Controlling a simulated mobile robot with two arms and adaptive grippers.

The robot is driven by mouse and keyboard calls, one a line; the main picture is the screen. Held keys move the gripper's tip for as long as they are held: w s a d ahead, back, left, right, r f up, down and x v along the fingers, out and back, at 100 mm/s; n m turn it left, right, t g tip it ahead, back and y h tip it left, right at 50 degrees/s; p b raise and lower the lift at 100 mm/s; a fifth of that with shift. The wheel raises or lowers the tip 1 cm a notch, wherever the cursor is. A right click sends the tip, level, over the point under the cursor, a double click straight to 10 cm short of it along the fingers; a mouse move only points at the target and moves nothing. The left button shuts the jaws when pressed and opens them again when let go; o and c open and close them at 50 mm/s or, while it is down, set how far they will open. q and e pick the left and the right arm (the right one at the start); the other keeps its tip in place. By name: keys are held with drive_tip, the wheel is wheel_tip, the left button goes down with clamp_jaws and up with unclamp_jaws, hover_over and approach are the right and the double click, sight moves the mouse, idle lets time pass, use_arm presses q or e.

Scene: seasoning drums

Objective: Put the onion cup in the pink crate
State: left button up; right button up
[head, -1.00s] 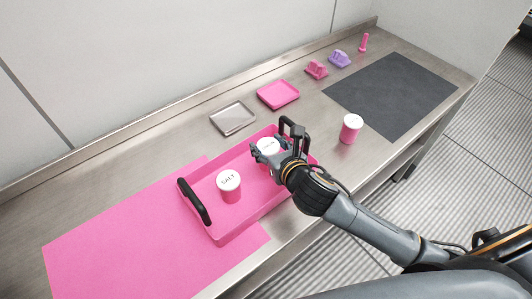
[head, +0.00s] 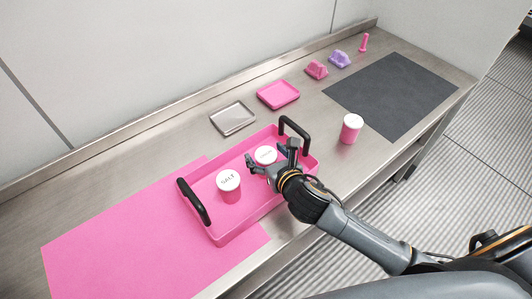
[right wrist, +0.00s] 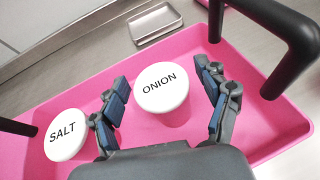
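The onion cup (head: 265,156), pink with a white lid, stands upright in the pink crate (head: 222,239). The word ONION reads clearly on the cup's lid in the right wrist view (right wrist: 162,88). My right gripper (head: 272,161) is open, with its fingers apart on either side of the cup. In the right wrist view there are gaps between the fingers (right wrist: 163,92) and the cup. The salt cup (head: 229,186) stands in the same crate, left of the onion cup, and shows in the wrist view (right wrist: 65,136). My left gripper is not in view.
The crate has two black handles (head: 194,201), one at each end. A third white-lidded cup (head: 351,129) stands right of the crate by a dark mat (head: 392,94). A metal tray (head: 233,118) and a pink tray (head: 278,94) lie behind. A pink mat (head: 120,240) lies left.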

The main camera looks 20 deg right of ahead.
drive_tip(key=v, duration=1.2)
drive_tip(key=shift+r+b, duration=0.15)
drive_tip(key=shift+b, duration=0.25)
